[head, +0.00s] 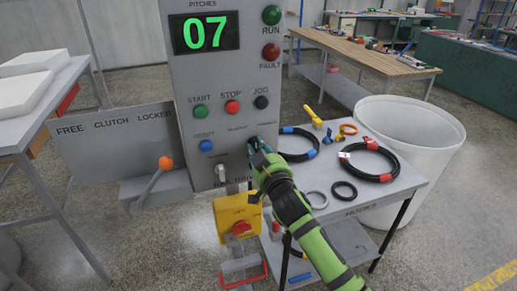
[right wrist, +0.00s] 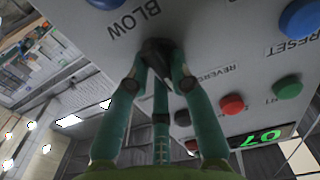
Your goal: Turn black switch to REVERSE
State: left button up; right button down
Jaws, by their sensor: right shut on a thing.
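My right gripper (head: 257,146) reaches the lower right of the grey control panel (head: 209,104) in the head view. In the right wrist view its green fingers (right wrist: 157,62) are closed around the black switch (right wrist: 156,48). The fingers cover most of the switch, so I cannot tell which way it points. A label reading REVERSE (right wrist: 215,74) stands beside it in the wrist view. In the head view the switch is largely hidden behind the fingers. My left gripper is not in view.
A blue RESET button (head: 206,146), red STOP button (head: 232,107) and black JOG button (head: 261,102) are nearby. An orange-knobbed lever (head: 165,163) stands left. A table with hoses (head: 370,160) and a white bin (head: 410,125) stand right.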

jog(key=n+p, duration=0.1)
jog(key=n, duration=0.3)
jog(key=shift+a+r, duration=0.1)
jog(key=shift+n+p, duration=0.35)
jog(key=shift+n, duration=1.75)
jog(key=c, duration=1.1)
grip_release()
jog(key=shift+s, duration=0.15)
jog(key=v, duration=1.2)
